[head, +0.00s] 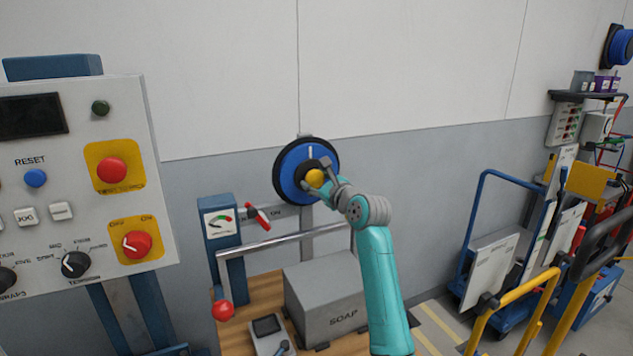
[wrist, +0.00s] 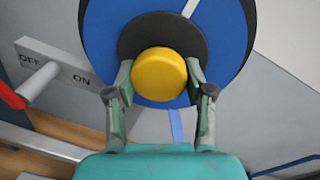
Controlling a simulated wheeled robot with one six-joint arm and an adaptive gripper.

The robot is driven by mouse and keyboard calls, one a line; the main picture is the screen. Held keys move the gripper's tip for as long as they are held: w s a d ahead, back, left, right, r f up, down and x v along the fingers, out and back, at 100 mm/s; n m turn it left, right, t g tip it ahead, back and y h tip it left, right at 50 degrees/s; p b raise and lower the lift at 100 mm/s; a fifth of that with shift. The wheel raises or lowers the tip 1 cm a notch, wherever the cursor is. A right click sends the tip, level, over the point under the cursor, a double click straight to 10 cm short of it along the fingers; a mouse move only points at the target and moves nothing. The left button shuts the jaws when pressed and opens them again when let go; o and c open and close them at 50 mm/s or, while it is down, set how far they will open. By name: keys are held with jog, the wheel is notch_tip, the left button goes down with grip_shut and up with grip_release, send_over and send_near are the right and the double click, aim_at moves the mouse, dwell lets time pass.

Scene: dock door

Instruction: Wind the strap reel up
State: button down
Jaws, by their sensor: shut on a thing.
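The strap reel (head: 290,172) is a blue disc with a black rim and a pale radial mark, mounted on the wall in the middle of the head view. It fills the top of the wrist view (wrist: 235,40). A yellow round knob (wrist: 159,74) stands out from its dark hub, and it also shows in the head view (head: 314,178). My gripper (wrist: 159,82) has a finger on each side of the yellow knob and is shut on it. In the head view, my gripper (head: 326,177) partly hides the hub. A blue strap piece (wrist: 176,125) hangs below the reel.
An OFF/ON plate with a red-handled lever (head: 257,216) is just left of the reel. Below are a metal rail (head: 285,240), a grey SOAP box (head: 325,295) and a red ball knob (head: 222,310). A control panel (head: 70,180) stands left; trolleys (head: 500,250) stand right.

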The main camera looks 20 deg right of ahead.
jog(key=shift+f, duration=0.15)
jog(key=shift+c, duration=2.1)
grip_release()
jog(key=shift+s, duration=0.3)
jog(key=s, duration=1.1)
jog(key=shift+s+d+r, duration=0.15)
jog(key=shift+d+r, duration=0.25)
